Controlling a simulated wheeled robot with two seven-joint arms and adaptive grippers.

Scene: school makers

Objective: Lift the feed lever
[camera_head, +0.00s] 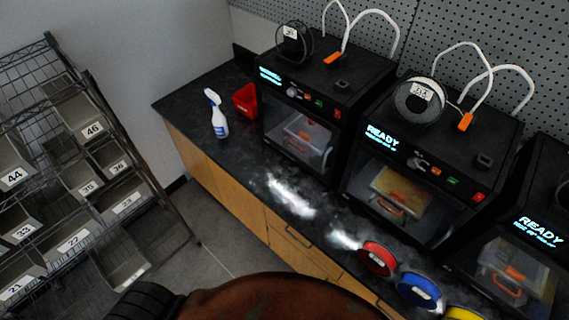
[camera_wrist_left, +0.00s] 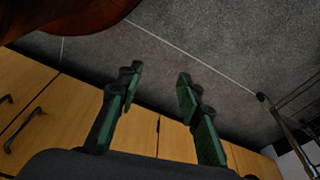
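Black 3D printers stand on the dark counter in the head view. An orange lever-like part (camera_head: 334,57) lies at the end of a white tube on top of the left printer (camera_head: 299,107). A similar orange part (camera_head: 466,121) is on top of the middle printer (camera_head: 427,168), right of its filament spool (camera_head: 419,101). I cannot tell which one is the feed lever. My left gripper (camera_wrist_left: 158,76) shows only in the left wrist view. Its green-padded fingers are apart with nothing between them, above the floor and near wooden cabinet fronts. My right gripper is in neither view.
A spray bottle (camera_head: 218,115) and a red bin (camera_head: 245,100) stand left of the printers. Red (camera_head: 377,258), blue (camera_head: 419,290) and yellow (camera_head: 465,314) spools lie along the counter's front. A wire rack (camera_head: 107,149) with numbered bins stands left. A third printer (camera_head: 513,262) is at right.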

